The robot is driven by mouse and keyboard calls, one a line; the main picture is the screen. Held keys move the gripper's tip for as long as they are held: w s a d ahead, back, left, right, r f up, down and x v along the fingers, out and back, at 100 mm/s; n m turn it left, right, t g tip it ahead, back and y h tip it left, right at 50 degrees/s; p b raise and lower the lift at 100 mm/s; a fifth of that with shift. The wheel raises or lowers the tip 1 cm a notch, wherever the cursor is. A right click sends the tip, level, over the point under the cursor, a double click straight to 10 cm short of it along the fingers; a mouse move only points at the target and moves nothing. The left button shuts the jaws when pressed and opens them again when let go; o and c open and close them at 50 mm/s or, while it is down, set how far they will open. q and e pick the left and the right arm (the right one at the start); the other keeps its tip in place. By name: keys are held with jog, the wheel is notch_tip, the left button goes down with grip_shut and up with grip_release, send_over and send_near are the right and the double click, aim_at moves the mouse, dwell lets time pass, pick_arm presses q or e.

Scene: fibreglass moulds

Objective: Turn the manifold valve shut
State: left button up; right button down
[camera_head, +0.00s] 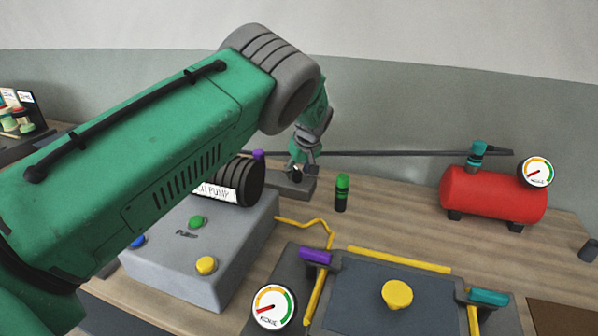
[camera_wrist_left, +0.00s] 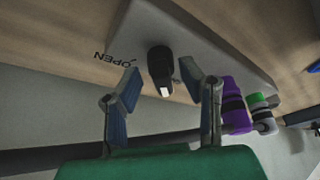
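The manifold is a grey block (camera_head: 299,187) on the bench beside the pump, at the back middle of the head view. In the left wrist view its valve is a short black knob (camera_wrist_left: 158,55) with a white mark, standing on the grey plate (camera_wrist_left: 205,55). The word OPEN is printed to the left of the knob. The white mark faces the lower edge of that view, not the word. My left gripper (camera_head: 302,168) is at the block; in the wrist view its two fingers (camera_wrist_left: 160,70) are spread on either side of the knob. I cannot tell whether they touch it. My right gripper is out of view.
A purple fitting (camera_wrist_left: 233,105) and a green-capped one (camera_wrist_left: 263,115) stand close to the right finger. A green-topped bottle (camera_head: 342,193), a grey pump box (camera_head: 205,270), a red tank (camera_head: 493,195) and a mould (camera_head: 375,290) surround the area. A dark hose (camera_head: 385,153) runs behind.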

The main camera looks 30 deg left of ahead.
pick_arm(q)
jog(key=v, duration=1.2)
jog(key=shift+f, duration=0.1)
